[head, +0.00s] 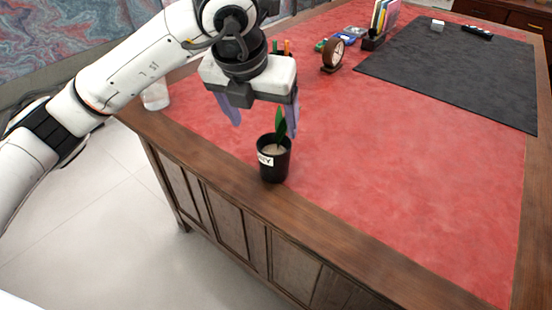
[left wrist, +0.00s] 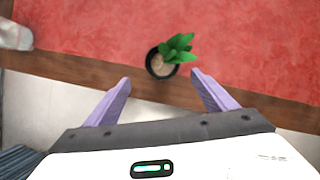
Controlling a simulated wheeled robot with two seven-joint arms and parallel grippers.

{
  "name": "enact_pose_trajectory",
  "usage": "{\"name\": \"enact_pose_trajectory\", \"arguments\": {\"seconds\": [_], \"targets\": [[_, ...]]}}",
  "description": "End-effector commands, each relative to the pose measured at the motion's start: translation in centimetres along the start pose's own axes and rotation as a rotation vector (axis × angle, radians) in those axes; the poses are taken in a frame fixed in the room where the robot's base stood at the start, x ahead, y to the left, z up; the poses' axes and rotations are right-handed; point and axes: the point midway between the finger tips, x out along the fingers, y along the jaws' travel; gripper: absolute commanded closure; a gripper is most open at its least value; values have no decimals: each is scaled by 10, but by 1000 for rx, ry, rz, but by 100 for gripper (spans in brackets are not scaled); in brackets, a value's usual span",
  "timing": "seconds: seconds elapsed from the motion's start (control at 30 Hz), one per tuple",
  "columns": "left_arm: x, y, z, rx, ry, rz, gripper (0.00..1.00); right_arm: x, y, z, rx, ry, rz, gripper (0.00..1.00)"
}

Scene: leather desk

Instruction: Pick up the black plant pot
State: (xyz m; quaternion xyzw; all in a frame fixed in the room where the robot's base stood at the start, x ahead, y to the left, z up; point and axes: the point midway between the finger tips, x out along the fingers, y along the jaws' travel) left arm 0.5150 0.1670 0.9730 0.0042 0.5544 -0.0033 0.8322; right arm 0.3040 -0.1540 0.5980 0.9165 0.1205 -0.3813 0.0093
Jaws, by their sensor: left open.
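The black plant pot (head: 273,165) stands upright at the wooden front edge of the desk. It has a white label with dark letters and a green leafy plant in pale soil. The left wrist view shows the pot (left wrist: 154,66) from above, with the leaves leaning to the right. My left gripper (head: 264,118) is open and empty above the pot, its purple fingers pointing down. In the left wrist view the pot lies beyond the fingertips (left wrist: 160,80), between their lines and apart from them. One finger partly overlaps the leaves in the head view. My right gripper is not in view.
The red leather desk top (head: 420,180) is clear to the right of the pot. A round clock (head: 333,54), a file holder (head: 376,36) and a black mat (head: 460,70) lie farther back. A whitish clear container (head: 155,95) stands at the left edge.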

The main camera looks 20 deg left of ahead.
Motion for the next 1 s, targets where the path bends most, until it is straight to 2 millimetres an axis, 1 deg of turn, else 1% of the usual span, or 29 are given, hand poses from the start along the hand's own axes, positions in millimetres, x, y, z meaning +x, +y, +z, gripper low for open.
{"name": "enact_pose_trajectory", "arguments": {"seconds": [0.03, 0.13, 0.2, 0.37, 0.47, 0.6, 0.7, 0.8, 0.97, 1.0], "targets": [[10, 1, -1, -1, 6, 2, 22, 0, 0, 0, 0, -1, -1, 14], [25, 0, -1, 1, 6, 0, 22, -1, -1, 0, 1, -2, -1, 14], [33, 0, -1, 1, 5, 0, 22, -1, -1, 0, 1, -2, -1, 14], [44, -2, 0, 3, 5, -3, 22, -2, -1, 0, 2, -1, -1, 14], [56, -4, 2, 3, 6, -3, 22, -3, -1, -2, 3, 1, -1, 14], [78, -6, 5, 3, 6, -4, 22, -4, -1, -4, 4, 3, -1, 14], [88, -6, 5, 3, 5, -5, 22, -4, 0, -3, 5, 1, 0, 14], [92, -6, 5, 4, 3, -5, 22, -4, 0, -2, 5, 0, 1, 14], [93, -6, 5, 4, 3, -5, 22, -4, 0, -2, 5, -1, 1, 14], [93, -6, 5, 4, 3, -5, 24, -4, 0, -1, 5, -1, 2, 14]]}}
